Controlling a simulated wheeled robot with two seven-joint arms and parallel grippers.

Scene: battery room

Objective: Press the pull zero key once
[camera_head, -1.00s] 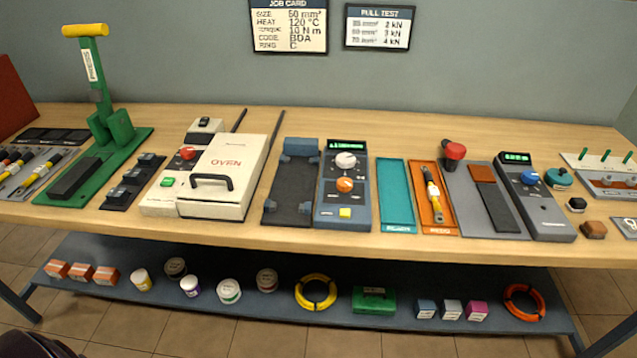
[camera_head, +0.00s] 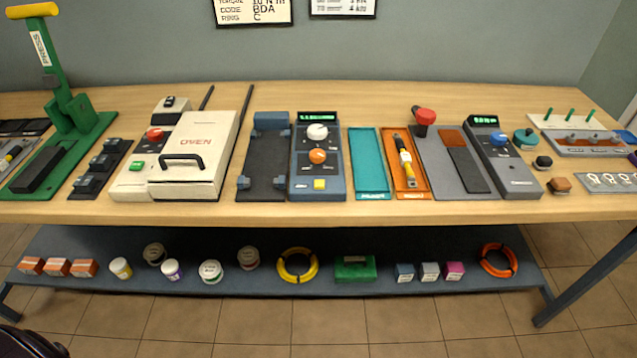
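A blue-grey control box (camera_head: 318,160) stands mid-bench beside a dark bed with blue blocks (camera_head: 265,158). Nothing covers the key. A second grey box (camera_head: 502,160) with a green display and blue knob stands further right.
Left of the bed are the white oven (camera_head: 195,155) and a green press (camera_head: 70,125). Right of the control box are a teal tray (camera_head: 369,165), an orange tray (camera_head: 411,193) holding a cable piece, and a red-knobbed device (camera_head: 424,117). A shelf below holds small goods.

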